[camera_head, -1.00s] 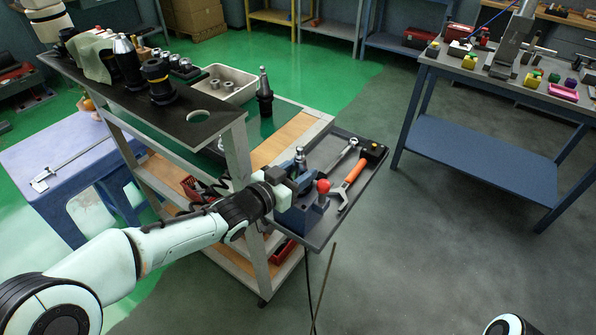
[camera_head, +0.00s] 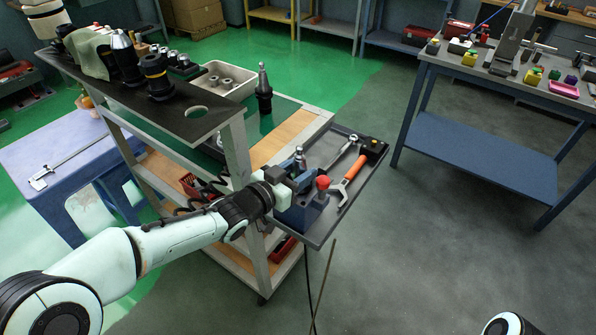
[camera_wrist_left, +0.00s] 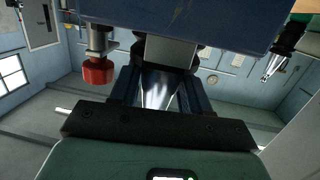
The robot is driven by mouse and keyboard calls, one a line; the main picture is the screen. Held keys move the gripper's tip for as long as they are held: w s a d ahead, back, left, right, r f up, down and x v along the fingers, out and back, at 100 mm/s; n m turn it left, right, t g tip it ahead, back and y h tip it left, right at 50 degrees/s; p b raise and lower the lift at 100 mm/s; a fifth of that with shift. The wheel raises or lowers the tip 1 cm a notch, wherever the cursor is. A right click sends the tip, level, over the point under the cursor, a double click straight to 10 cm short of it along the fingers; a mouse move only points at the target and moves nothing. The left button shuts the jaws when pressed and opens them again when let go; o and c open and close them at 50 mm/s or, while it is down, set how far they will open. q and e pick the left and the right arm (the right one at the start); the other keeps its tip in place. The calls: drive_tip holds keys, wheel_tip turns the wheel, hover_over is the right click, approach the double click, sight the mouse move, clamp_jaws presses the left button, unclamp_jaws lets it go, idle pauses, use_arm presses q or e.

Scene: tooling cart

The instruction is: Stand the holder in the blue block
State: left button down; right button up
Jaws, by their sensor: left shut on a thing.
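The blue block (camera_head: 299,214) sits on the grey tray at the cart's right end, with a red knob (camera_head: 323,182) at its side. It fills the top of the left wrist view (camera_wrist_left: 180,14). My left gripper (camera_head: 290,181) is at the block's top, shut on the holder. The holder's silver tip (camera_head: 300,153) shows just above the fingers. The seat is hidden, so I cannot tell how deep the holder sits. My right gripper is out of view.
An orange-handled wrench (camera_head: 349,186) and a silver spanner (camera_head: 340,156) lie on the tray (camera_head: 326,232) beside the block. Another holder (camera_head: 263,85) stands behind on the cart. A black shelf (camera_head: 215,125) with tooling is left of it. Open floor lies to the right.

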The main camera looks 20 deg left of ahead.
use_arm(q)
drive_tip(key=shift+f, duration=0.3)
